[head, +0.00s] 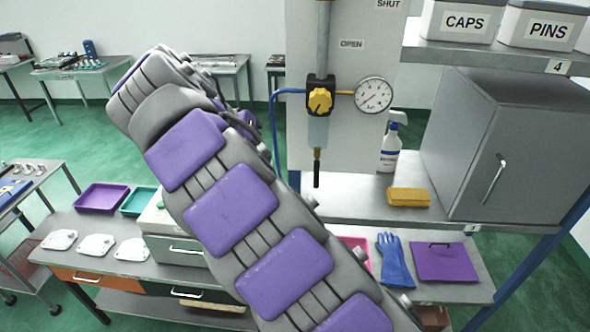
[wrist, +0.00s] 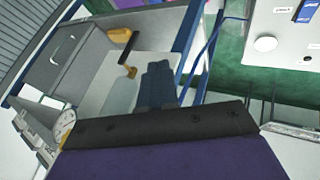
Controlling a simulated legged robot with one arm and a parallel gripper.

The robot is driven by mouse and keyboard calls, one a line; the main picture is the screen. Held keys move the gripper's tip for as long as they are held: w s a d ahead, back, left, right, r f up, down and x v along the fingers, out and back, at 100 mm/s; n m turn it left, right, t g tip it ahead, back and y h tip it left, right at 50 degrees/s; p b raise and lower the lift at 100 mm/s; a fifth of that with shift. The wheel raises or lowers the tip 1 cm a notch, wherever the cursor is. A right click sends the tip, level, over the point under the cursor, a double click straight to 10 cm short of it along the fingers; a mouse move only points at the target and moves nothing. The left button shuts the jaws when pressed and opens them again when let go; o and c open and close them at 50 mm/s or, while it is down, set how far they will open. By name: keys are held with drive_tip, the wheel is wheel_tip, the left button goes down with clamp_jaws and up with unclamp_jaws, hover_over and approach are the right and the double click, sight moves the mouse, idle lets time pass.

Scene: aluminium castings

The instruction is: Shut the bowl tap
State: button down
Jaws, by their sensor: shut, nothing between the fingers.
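A clear bowl (head: 318,130) hangs under a yellow knob (head: 320,99) on the panel. The bowl tap (head: 317,155) is a small brass-coloured fitting under it, with a black tube below; its handle position is too small to tell. In the wrist view the bowl (wrist: 117,97) is tilted by the camera, and the tap (wrist: 129,72) shows at its end. My gripper (wrist: 158,70) is shut and empty, just right of the bowl and tap in that view. I cannot tell whether it touches them. In the head view my arm hides the gripper's fingers.
A gauge (head: 374,95) and blue hose (head: 274,125) flank the knob. A spray bottle (head: 391,145) and yellow sponge (head: 408,197) stand on the shelf (head: 350,205) below. A grey cabinet (head: 500,145) closes off the right. Open floor (head: 75,145) lies at left.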

sight(316, 175)
drive_tip(key=w+d+f, duration=0.3)
drive_tip(key=d+f, duration=0.4)
drive_tip(key=d, duration=0.1)
drive_tip(key=shift+w+d+f+p, duration=0.25)
drive_tip(key=shift+d+f+p, duration=0.05)
drive_tip(key=shift+d+f, duration=0.1)
idle(0.5)
idle(0.3)
